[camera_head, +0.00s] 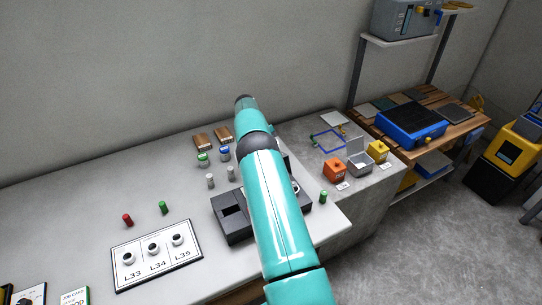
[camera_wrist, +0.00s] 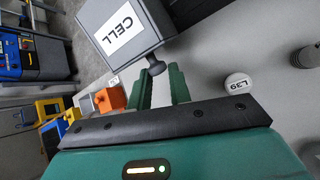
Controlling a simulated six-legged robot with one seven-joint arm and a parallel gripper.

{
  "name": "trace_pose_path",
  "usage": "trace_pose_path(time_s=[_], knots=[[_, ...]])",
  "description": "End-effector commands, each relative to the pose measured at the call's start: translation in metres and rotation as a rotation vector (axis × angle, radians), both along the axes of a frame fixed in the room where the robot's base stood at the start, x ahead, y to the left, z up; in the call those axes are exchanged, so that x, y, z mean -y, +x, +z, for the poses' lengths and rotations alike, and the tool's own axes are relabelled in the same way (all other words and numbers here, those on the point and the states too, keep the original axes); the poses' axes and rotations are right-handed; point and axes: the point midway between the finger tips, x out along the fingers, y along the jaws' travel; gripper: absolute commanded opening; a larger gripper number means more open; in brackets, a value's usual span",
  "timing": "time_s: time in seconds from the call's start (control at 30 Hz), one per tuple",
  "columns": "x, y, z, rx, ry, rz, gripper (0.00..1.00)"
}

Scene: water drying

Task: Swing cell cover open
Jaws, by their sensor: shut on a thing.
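The cell cover (camera_wrist: 150,22) is a grey box-like piece with a white "CELL" label, at the top of the wrist view. It looks tilted in that view. A dark round knob (camera_wrist: 153,67) sticks out from its lower edge. My gripper (camera_wrist: 163,78) has its two green fingers close around the knob and is shut on it. In the head view my teal arm hides the gripper and the cover. Part of a dark grey block with a square opening (camera_head: 233,211) shows left of the arm; I cannot tell how it joins the cover.
A white round cap marked L39 (camera_wrist: 238,84) is right of my fingers. A labelled panel (camera_head: 157,254), small red (camera_head: 127,220) and green (camera_head: 163,208) cylinders stand on the bench's left. Orange (camera_head: 334,170) and yellow (camera_head: 378,151) boxes stand right of the arm.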

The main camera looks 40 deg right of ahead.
Motion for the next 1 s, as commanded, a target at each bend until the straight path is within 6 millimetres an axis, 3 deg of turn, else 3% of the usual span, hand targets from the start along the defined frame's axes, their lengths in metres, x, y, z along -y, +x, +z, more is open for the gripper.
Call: trace_pose_path(time_s=[0.03, 0.1, 0.13, 0.2, 0.77, 1.0], knots=[[-0.01, 0.002, -0.002, -0.006, 0.021, 0.001, 0.0], [-0.01, 0.002, -0.002, -0.006, 0.021, 0.001, 0.0], [-0.01, 0.002, -0.002, -0.006, 0.021, 0.001, 0.26], [-0.009, 0.002, -0.002, -0.006, 0.02, 0.001, 0.4], [-0.002, 0.001, 0.002, -0.002, 0.009, 0.0, 0.4], [-0.003, 0.002, 0.034, 0.0, 0.01, 0.0, 0.4]])
